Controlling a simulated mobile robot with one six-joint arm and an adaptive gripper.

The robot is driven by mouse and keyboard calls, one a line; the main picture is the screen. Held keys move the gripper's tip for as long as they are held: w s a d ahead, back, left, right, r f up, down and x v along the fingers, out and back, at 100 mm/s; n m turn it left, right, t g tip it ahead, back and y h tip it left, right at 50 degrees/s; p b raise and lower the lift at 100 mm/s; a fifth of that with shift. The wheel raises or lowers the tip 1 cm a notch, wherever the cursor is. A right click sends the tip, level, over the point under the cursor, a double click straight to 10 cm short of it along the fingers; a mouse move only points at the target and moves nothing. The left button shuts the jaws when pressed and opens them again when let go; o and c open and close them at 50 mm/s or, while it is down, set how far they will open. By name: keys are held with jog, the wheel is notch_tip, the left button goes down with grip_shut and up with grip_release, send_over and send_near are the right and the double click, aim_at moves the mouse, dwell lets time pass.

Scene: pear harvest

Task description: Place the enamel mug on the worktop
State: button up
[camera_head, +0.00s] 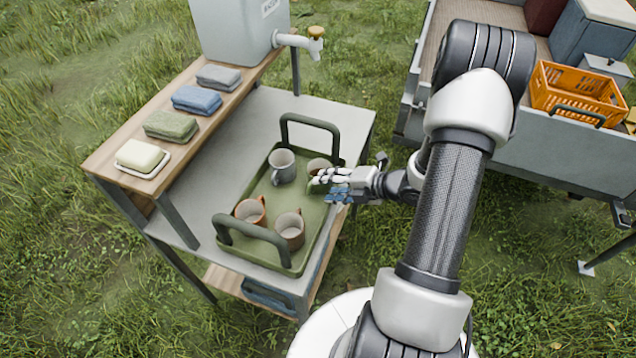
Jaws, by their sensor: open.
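A green tray (261,190) with two dark green loop handles stands on the grey worktop (225,180) of a camp kitchen stand. Several mugs stand upright in it: a grey mug (283,167) at the back, an orange-brown mug (250,213) at the front left, and a greyish-brown mug (290,231) at the front right. Another brown mug (318,166) is at the back right, partly hidden by my gripper (327,187). I cannot tell which one is enamel. My gripper reaches in from the right, open, over the tray's right side; whether it touches that mug is unclear.
A raised wooden shelf (181,113) on the left holds folded cloths (197,99) and a soap dish (142,159). A grey water tank (235,27) with a tap stands behind. A cart with an orange crate (572,95) is at right. Bare worktop lies left of and behind the tray.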

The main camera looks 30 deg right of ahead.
aim_at(310, 185)
jog(key=b+x, duration=0.2)
jog(key=x, duration=0.4)
jog(key=shift+r, duration=0.1)
jog(key=shift+c, duration=0.4)
grip_shut()
dwell(0.4)
